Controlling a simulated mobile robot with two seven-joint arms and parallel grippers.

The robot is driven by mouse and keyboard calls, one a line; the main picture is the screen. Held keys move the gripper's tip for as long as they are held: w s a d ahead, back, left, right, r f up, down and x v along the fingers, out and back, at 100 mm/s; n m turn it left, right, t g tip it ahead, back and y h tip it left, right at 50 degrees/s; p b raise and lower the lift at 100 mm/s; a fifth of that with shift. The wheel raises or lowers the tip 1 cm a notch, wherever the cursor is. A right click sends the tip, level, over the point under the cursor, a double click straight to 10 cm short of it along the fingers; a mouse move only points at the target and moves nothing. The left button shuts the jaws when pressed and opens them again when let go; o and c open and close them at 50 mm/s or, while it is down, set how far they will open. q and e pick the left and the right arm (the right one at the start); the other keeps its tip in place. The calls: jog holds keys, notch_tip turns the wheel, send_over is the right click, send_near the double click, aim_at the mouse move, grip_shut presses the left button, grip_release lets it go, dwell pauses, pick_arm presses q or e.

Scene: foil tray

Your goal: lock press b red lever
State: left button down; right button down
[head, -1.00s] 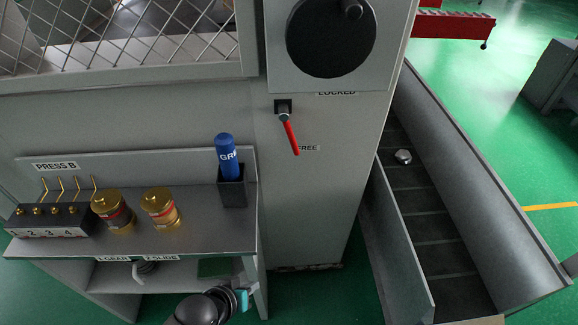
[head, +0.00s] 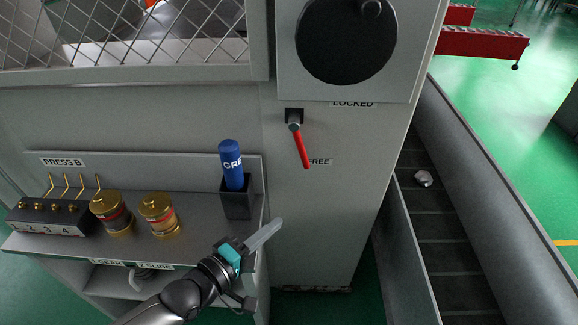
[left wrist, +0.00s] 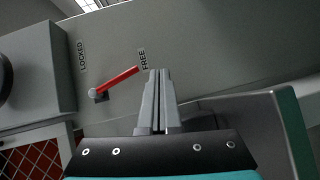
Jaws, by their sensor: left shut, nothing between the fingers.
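The red lever (head: 301,148) sits on the front of the grey press cabinet, below the big black wheel. It hangs down and slightly right from its pivot, its tip by the FREE label (head: 320,162). The LOCKED label (head: 352,103) is above it. The lever also shows in the left wrist view (left wrist: 118,79), its tip beside FREE. My left gripper (head: 278,222) is shut and empty, below and left of the lever and apart from it. Its closed fingers also show in the left wrist view (left wrist: 157,75). My right gripper is not in view.
A shelf (head: 200,215) marked PRESS B holds a blue tube (head: 231,165) in a dark holder, two brass-topped cylinders (head: 160,214) and a block of numbered pegs (head: 48,216). A dark conveyor chute (head: 445,225) runs down at the right. The cabinet face around the lever is clear.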

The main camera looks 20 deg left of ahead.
aim_at(301, 143)
pick_arm(q)
jog(key=w+a+r+n+t, duration=0.1)
jog(key=a+r+n+t, duration=0.2)
jog(key=a+n, duration=0.2)
jog(key=shift+a+r+t, duration=0.3)
jog(key=shift+a+t, duration=0.1)
jog(key=shift+a, duration=0.3)
jog(key=shift+w, duration=0.15)
